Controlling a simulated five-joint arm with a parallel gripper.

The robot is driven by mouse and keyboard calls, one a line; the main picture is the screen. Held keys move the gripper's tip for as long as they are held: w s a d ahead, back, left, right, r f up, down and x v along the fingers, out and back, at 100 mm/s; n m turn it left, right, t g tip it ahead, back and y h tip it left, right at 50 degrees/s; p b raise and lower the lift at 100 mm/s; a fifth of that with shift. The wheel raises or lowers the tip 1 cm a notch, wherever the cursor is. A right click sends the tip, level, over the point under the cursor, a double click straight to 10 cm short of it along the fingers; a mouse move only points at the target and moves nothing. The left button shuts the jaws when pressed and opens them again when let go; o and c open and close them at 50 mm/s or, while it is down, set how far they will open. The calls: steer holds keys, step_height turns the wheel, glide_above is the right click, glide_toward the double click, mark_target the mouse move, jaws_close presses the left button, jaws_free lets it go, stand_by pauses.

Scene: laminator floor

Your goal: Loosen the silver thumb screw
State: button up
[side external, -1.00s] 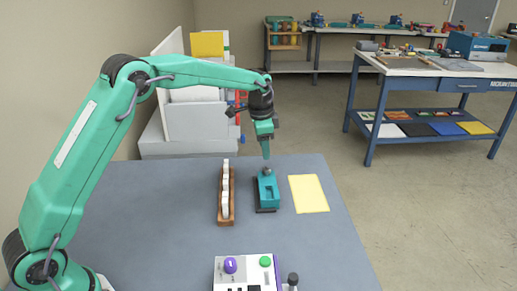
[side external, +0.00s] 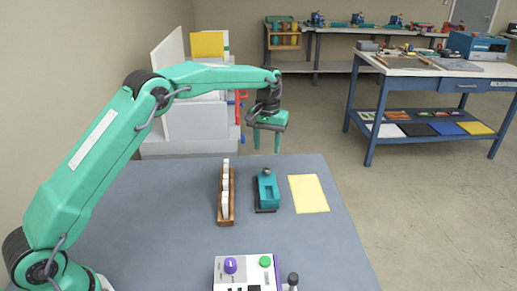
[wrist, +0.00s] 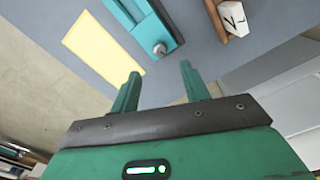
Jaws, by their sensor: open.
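The silver thumb screw (wrist: 160,49) sits at one end of the teal fixture (wrist: 148,18) in the wrist view. In the side view the screw (side external: 267,171) is a small grey knob at the far end of the teal fixture (side external: 268,188) on the table. My gripper (side external: 266,151) hangs above and beyond the fixture, fingers pointing down. Its two fingers are apart and empty in the wrist view (wrist: 158,80). The screw appears ahead of the gap between the fingers, and nothing touches it.
A wooden rack (side external: 232,208) with white pieces stands left of the fixture. A yellow sheet (side external: 309,194) lies to its right. A control box (side external: 240,284) with a purple knob and green button is at the front. The grey table (side external: 165,215) is clear at left.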

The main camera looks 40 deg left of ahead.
mark_target(267, 168)
steer(key=shift+f, duration=3.9)
steer(key=c, duration=1)
